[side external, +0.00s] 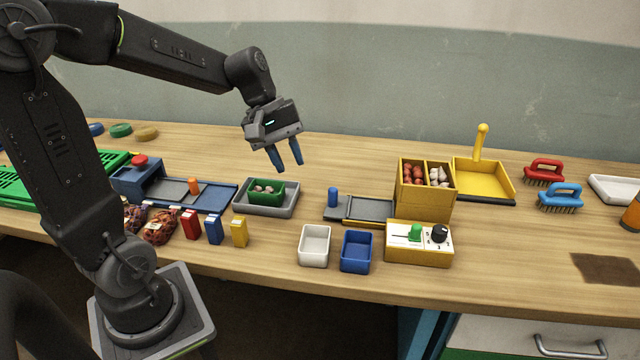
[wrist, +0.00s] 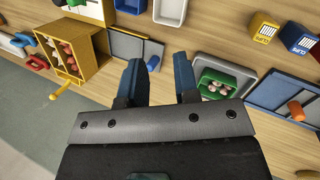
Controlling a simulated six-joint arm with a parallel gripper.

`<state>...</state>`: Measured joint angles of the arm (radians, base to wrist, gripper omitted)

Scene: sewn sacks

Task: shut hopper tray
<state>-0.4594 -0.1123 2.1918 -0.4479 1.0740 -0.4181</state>
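The yellow hopper (side external: 425,200) stands on the bench with red and pale items in two compartments. Its grey tray (side external: 368,209) extends out to the left, with a blue upright knob (side external: 333,197) at the tray's outer end. In the wrist view the hopper (wrist: 88,62) is at upper left, the tray (wrist: 128,46) beside it, and the knob (wrist: 153,62) shows near a fingertip. My gripper (side external: 288,165) has two blue fingers, spread apart and empty. It hangs above the bench, to the left of the knob and clear of it.
A green box (side external: 265,191) in a grey tray is below my gripper. White (side external: 314,245) and blue (side external: 355,251) bins and a yellow control box (side external: 418,244) stand in front of the hopper tray.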

